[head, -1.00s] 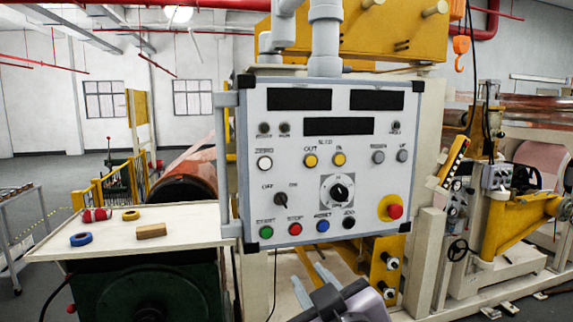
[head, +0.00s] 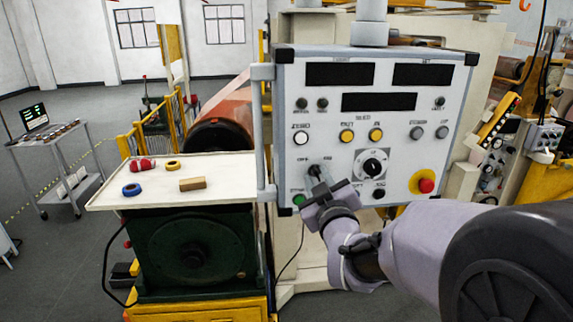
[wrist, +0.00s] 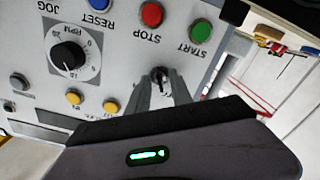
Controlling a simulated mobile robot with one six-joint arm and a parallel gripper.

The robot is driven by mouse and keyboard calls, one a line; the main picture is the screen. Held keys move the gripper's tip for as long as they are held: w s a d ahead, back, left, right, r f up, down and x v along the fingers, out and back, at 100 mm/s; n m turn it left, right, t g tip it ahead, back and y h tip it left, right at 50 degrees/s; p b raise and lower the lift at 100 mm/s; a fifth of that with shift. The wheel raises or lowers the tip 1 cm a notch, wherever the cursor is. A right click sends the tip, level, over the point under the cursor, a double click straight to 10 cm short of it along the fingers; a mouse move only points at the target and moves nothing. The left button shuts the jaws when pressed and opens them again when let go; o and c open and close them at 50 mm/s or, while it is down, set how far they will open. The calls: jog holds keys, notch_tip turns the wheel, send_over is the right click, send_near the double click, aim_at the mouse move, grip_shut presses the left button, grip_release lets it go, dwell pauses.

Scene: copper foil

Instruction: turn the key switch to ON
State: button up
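The key switch is a small dark key in a round lock on the grey-white control panel (head: 290,115), below the OFF and ON labels. In the wrist view, where the panel appears upside down, the key (wrist: 159,76) shows between my two finger tips. My gripper (head: 317,175) reaches the panel from below right, its fingers on either side of the key. The fingers are apart and look open; a narrow gap seems to show beside the key, but contact is unclear. My gripper hides most of the switch in the head view, and the key's exact angle cannot be told.
Close by are the green START button (wrist: 201,31), the red STOP button (wrist: 151,14) and the dial (wrist: 69,56). A red emergency button (head: 426,186) sits lower right. A table (head: 225,168) with tape rolls and a block stands left.

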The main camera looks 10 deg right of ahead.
jog(key=shift+w, duration=0.15)
jog(key=shift+c, duration=0.5)
grip_shut()
jog(key=shift+b, duration=0.55)
jog(key=m+b, duration=1.1)
jog(key=b, duration=0.7)
jog(key=shift+m, duration=0.4)
jog(key=shift+r, duration=0.1)
